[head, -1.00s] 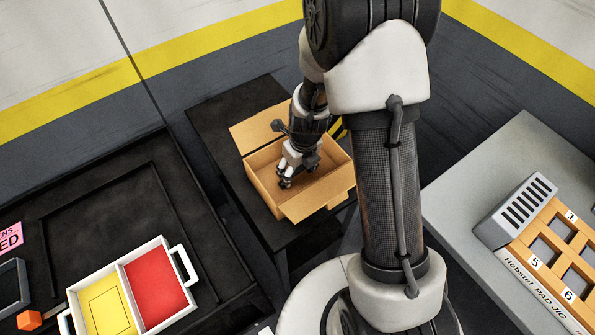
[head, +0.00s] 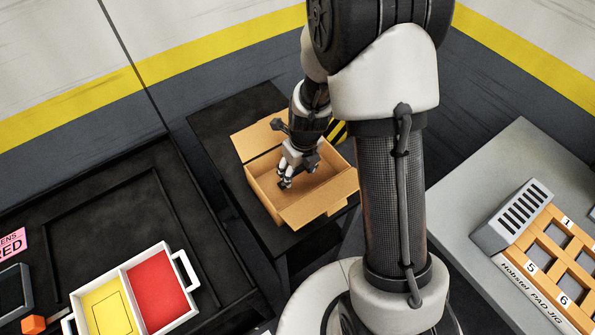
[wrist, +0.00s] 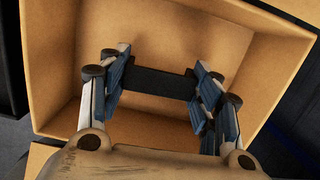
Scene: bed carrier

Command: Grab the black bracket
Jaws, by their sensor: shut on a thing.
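The black bracket (wrist: 160,83) shows in the wrist view as a dark bar spanning the gap between the two blue-padded fingers. My gripper (wrist: 160,85) is shut on it, one finger at each end. In the head view my gripper (head: 285,183) points down inside the open cardboard box (head: 312,207). The bracket is too small and dark to make out clearly there. In the wrist view the floor and walls of the box (wrist: 235,45) lie around and beyond the bracket. I cannot tell whether the bracket touches the box floor.
The box stands on a black table (head: 222,125) with its flaps spread. A white tray (head: 182,258) with yellow and red compartments is on the dark bench at left. An orange pad jig (head: 548,250) is on the grey table at right.

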